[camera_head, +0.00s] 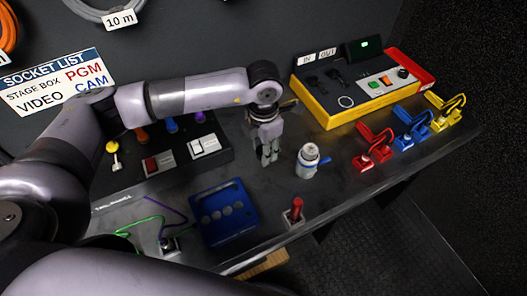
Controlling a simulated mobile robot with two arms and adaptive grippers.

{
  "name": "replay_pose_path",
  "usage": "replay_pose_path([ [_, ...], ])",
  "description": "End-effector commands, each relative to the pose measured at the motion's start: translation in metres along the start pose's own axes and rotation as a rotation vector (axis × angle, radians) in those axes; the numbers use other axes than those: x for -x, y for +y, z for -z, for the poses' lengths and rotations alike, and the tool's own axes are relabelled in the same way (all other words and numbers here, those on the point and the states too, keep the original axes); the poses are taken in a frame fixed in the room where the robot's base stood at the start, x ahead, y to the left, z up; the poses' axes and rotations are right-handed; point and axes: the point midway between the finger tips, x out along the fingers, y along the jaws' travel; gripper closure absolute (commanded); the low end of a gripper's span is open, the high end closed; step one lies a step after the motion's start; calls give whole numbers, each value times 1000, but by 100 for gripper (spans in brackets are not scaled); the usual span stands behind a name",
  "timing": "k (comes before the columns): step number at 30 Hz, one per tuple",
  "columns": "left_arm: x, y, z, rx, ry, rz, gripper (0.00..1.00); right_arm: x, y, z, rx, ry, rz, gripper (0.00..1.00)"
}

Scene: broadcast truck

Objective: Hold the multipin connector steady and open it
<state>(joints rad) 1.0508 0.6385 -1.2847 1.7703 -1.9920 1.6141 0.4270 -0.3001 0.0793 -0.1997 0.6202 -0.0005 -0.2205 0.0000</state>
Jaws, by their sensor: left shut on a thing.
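A short white cylinder with a blue band and a grey top (308,160) stands upright on the dark bench, right of my left gripper; it looks like the multipin connector, but I cannot be sure. My left gripper (269,160) points down over the middle of the bench, its fingers close together. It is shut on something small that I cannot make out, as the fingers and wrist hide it. A gap shows between the fingers and the white cylinder. My right gripper is out of view.
A yellow and red control box (340,112) stands at the back right. Red (375,146), blue (413,128) and yellow (446,111) clamp-like pieces line the right edge. A blue holed block (224,234) and a red-handled switch (295,210) are in front.

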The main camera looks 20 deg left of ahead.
Motion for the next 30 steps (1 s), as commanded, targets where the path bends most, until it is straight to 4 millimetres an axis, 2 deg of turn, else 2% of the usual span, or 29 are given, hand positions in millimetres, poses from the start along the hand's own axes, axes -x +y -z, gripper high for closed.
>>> replay_pose_path([
  [3,-19,-1,1,2,4,2,98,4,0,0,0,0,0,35],
  [5,-24,0,0,1,1,1,98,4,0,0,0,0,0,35],
  [16,-31,0,0,0,0,0,98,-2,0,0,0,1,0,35],
  [17,-29,0,0,0,-1,0,63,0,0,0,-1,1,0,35],
  [25,-28,0,0,0,0,0,45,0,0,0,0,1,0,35],
  [30,-28,0,0,1,0,0,44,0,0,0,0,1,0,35],
])
